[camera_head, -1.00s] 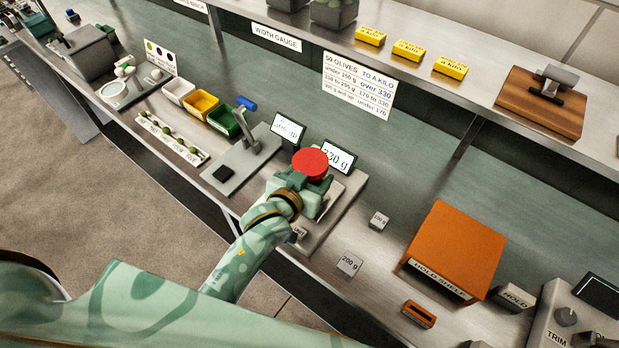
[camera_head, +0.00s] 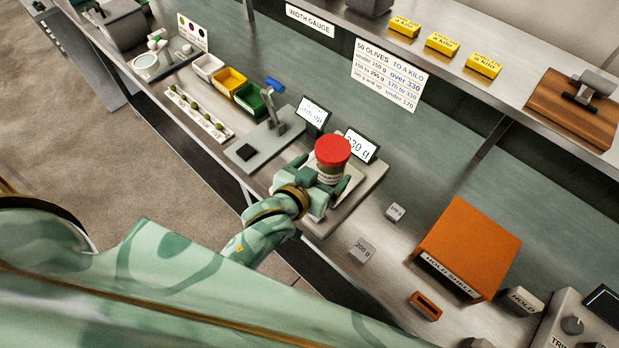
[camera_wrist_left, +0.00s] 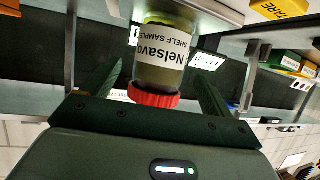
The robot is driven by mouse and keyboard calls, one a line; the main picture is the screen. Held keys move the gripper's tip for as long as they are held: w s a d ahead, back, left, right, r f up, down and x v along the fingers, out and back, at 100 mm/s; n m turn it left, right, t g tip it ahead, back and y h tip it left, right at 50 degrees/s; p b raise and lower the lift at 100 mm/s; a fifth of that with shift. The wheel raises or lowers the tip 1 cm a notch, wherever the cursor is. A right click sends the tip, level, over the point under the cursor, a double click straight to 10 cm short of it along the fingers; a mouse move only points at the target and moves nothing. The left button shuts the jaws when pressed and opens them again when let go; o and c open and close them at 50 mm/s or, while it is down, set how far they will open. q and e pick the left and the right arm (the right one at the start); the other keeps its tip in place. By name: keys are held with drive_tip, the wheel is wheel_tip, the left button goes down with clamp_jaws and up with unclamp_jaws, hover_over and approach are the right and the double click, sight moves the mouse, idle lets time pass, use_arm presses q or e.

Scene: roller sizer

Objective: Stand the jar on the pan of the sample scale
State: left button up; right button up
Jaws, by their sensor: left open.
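The jar (camera_head: 331,163), with a red lid and a white label, stands upright on the pan (camera_head: 352,196) of the sample scale (camera_head: 372,190). The scale's display (camera_head: 358,145) is lit and seems to read 330 g. My left gripper (camera_head: 324,182) is open at the jar's near side, with its fingers to either side of the jar. The left wrist view shows the jar (camera_wrist_left: 162,55) upside down in the picture, between the spread fingers (camera_wrist_left: 160,90), with gaps beside it. My right gripper is not in view.
A second instrument (camera_head: 262,140) with its own display stands left of the scale. Weights marked 200 g (camera_head: 362,250) and 100 g (camera_head: 396,212) lie to the right, before the orange hold shelf (camera_head: 465,245). An upper shelf with yellow blocks (camera_head: 441,44) runs behind.

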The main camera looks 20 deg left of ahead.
use_arm(q)
drive_tip(key=v, duration=0.7)
drive_tip(key=shift+p, duration=0.35)
